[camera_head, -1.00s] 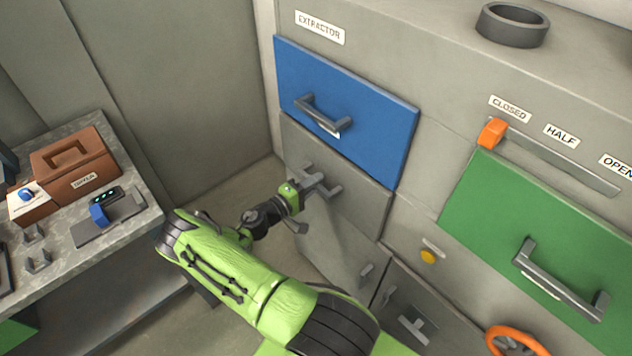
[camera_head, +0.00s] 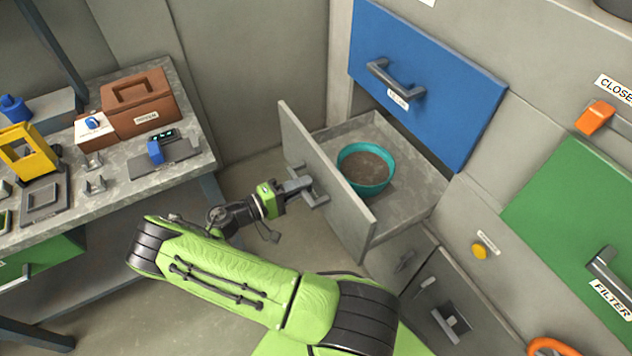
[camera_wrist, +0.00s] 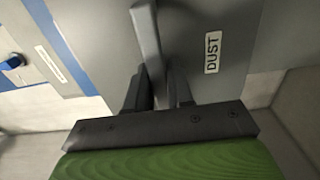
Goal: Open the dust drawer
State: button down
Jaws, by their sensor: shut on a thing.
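The grey dust drawer (camera_head: 405,213) stands well out from the cabinet, below the blue drawer. A teal bowl (camera_head: 366,168) with brown contents sits inside it. The drawer's front panel (camera_head: 322,183) faces my arm. My gripper (camera_head: 303,187) is shut on the drawer's grey bar handle (camera_head: 316,199). In the wrist view my gripper's fingers (camera_wrist: 160,92) close on either side of the handle (camera_wrist: 148,45), and the DUST label (camera_wrist: 212,52) is to its right.
A blue drawer (camera_head: 430,80) is shut above, and a green drawer (camera_head: 575,225) is shut at right. A workbench (camera_head: 185,185) with a brown box (camera_head: 138,103) stands at left. Floor shows between bench and drawer.

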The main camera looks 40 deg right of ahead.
jog(key=shift+v, duration=1)
jog(key=c, duration=1.1)
grip_release()
jog(key=b+v, duration=0.1)
jog(key=v, duration=1.4)
jog(key=shift+a, duration=0.4)
